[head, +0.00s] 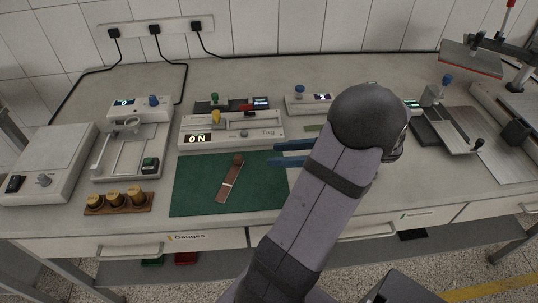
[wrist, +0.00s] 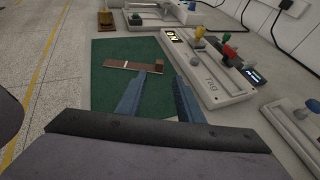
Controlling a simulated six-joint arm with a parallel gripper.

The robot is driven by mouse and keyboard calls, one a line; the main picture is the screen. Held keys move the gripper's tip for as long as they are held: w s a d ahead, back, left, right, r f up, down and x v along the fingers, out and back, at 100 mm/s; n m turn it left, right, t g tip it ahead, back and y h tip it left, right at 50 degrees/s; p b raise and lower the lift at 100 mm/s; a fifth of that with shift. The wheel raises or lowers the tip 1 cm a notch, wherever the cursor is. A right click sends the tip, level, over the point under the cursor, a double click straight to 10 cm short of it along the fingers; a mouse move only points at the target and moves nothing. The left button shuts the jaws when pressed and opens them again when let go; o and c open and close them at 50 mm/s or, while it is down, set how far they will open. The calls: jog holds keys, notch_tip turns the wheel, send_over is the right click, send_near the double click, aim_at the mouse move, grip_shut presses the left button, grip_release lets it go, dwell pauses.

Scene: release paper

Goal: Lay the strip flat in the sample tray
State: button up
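A brown strip (head: 229,181) with a pale band across it lies on the green mat (head: 190,198); it also shows in the wrist view (wrist: 128,66). A small brown block (head: 239,158) is at its far end. My gripper (head: 271,154) has blue fingers spread apart with nothing between them, to the right of the strip in the head view. In the wrist view my gripper (wrist: 162,75) has its left fingertip overlapping the strip's end in the picture; contact cannot be told. I cannot tell which object is the sample tray.
A long white instrument (head: 222,132) marked "Tag" stands behind the mat. A white device with a metal frame (head: 128,150) and a wooden rack of brass weights (head: 117,202) are at left. A metal plate (head: 490,143) is at right. Much of the mat is bare.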

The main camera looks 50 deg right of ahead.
jog(key=shift+s+d+r, duration=0.15)
jog(key=shift+s+r, duration=0.05)
jog(key=shift+s, duration=0.2)
jog(key=shift+o, duration=1.4)
jog(key=shift+r, duration=0.1)
